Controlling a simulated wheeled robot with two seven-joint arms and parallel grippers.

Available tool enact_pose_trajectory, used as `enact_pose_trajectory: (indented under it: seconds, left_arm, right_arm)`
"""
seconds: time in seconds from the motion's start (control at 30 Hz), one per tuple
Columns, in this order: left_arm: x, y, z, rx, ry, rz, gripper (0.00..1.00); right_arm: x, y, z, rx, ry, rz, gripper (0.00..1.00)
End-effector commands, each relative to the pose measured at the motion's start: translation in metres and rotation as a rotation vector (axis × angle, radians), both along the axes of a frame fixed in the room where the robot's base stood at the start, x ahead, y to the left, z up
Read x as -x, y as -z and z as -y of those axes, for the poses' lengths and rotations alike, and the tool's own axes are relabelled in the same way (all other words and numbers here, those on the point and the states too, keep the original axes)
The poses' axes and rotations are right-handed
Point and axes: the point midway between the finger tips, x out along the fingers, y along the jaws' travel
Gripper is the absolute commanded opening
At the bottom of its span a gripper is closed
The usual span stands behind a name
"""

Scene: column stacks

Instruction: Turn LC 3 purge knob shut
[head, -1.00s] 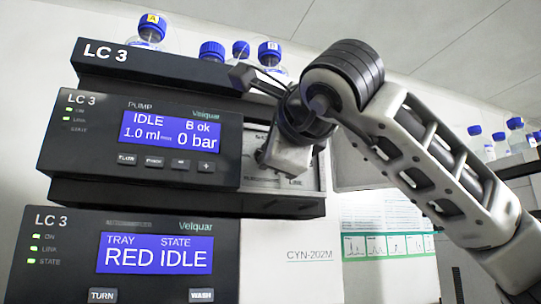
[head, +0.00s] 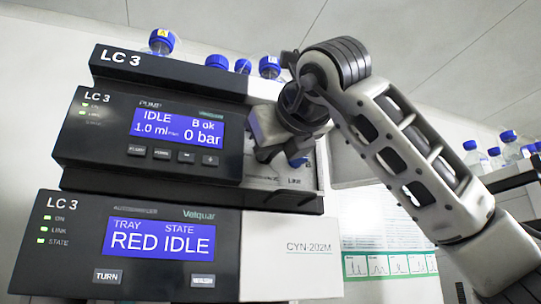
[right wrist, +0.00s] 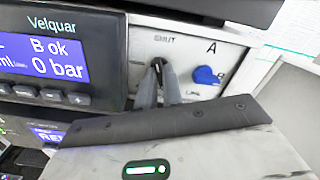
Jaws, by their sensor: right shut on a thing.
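The LC 3 pump module (head: 250,200) has a light valve panel to the right of its display. My right gripper (head: 272,152) is at that panel and covers much of it in the head view. In the right wrist view, my right gripper's fingers (right wrist: 160,88) are closed around a small dark knob (right wrist: 157,66) below a label that seems to read SHUT. The fingers hide most of this knob, so its exact angle cannot be told. My left gripper is not in view.
The pump display (head: 178,130) reads IDLE and 0 bar. A second LC 3 unit (head: 290,250) is below, its display reading RED IDLE. Blue-capped bottles (head: 161,40) stand on top. More bottles (head: 490,155) are on a shelf at the right.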

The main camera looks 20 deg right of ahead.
Motion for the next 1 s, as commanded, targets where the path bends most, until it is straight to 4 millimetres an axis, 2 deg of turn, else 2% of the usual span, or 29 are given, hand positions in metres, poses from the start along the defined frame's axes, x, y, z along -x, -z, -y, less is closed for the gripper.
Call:
enact_pose_trajectory:
  seconds: [0.2, 0.5, 1.0]
  left_arm:
    - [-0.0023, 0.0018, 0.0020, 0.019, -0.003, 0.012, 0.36]
    - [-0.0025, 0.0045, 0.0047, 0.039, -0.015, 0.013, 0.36]
    - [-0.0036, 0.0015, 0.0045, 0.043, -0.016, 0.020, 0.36]
  right_arm:
    - [0.0003, 0.0020, -0.0010, -0.178, -0.001, -0.008, 0.00]
    - [0.0001, 0.0012, -0.0011, -0.342, -0.001, -0.012, 0.00]
    - [0.0004, -0.0001, -0.0007, -0.408, -0.001, -0.013, 0.00]
